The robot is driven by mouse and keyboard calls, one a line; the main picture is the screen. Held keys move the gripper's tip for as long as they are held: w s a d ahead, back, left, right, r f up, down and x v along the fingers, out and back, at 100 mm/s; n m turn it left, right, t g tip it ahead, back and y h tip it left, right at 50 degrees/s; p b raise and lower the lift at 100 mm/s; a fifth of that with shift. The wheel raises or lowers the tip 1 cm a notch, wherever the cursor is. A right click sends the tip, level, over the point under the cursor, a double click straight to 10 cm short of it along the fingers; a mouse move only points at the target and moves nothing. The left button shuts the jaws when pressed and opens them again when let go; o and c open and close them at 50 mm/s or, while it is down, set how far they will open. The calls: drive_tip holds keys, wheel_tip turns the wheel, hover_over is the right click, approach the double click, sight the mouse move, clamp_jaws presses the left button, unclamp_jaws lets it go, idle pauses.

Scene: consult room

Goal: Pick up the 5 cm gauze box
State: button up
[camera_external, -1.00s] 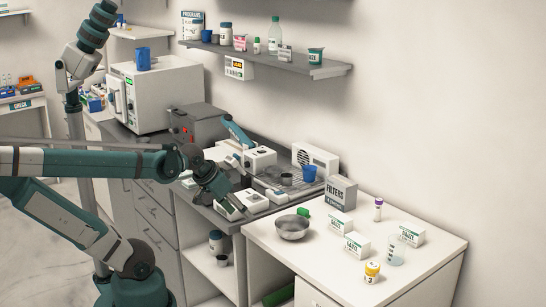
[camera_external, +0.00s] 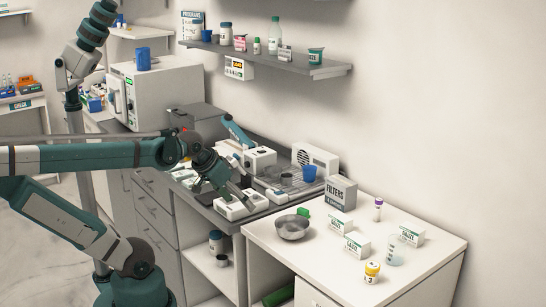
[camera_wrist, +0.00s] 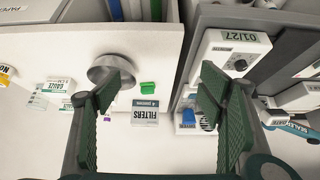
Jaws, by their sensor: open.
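Three white-and-green gauze boxes stand on the white counter (camera_external: 290,255) in the external view: a back box (camera_external: 341,224), a front box (camera_external: 357,246) and a right box (camera_external: 411,234). Their size print is too small to read, so I cannot tell which is the 5 cm one. In the wrist view a gauze box (camera_wrist: 48,92) shows at the left, outside my left finger. My gripper (camera_wrist: 160,95) is open and empty. In the external view my gripper (camera_external: 240,198) is over the grey worktop, left of the white counter and apart from all gauze boxes.
A metal bowl (camera_external: 292,227), a green block (camera_external: 304,212) and a filters box (camera_external: 341,193) stand between my gripper and the gauze boxes. A beaker (camera_external: 395,254), yellow jar (camera_external: 372,271) and purple-capped vial (camera_external: 378,204) stand near the boxes. The counter's front left is clear.

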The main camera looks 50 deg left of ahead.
drive_tip(key=t+p, duration=0.6)
hover_over(353, 242)
drive_tip(key=s, duration=0.5)
drive_tip(key=shift+m+h, duration=0.3)
drive_tip(key=shift+h, duration=0.1)
drive_tip(key=shift+a+f, duration=0.15)
drive_tip(key=shift+f, duration=1.65)
drive_tip(key=shift+a+f, duration=0.1)
drive_tip(key=shift+f, duration=1.7)
drive_tip(key=shift+b+x, duration=0.35)
drive_tip(key=shift+x, duration=0.95)
